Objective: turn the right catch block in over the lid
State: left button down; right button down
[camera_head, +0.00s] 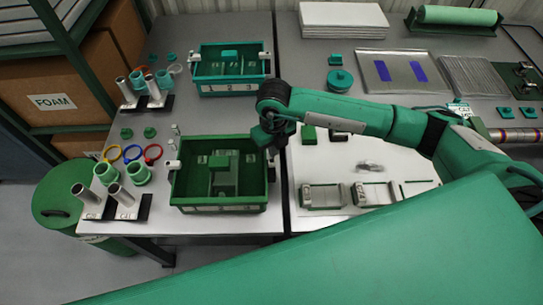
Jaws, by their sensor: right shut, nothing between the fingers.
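The nearer dark green box (219,208) stands on the left table, with a green lid (222,182) inside its rim and a raised green block at the lid's middle. A pale left catch block (172,166) sits on its left rim. My right gripper (272,152) points down at the box's right rim, shut and empty. The right catch block is mostly hidden by the gripper, so I cannot tell how it is turned or whether the fingers touch it. My left gripper is out of view.
A teal box (232,88) with numbered labels stands behind. Metal trays (322,196) lie on a white board to the right. A seam separates the tables.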

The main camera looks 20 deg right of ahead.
jog(key=shift+d, duration=1.1)
jog(key=shift+f+b, duration=0.85)
jog(key=shift+b, duration=0.05)
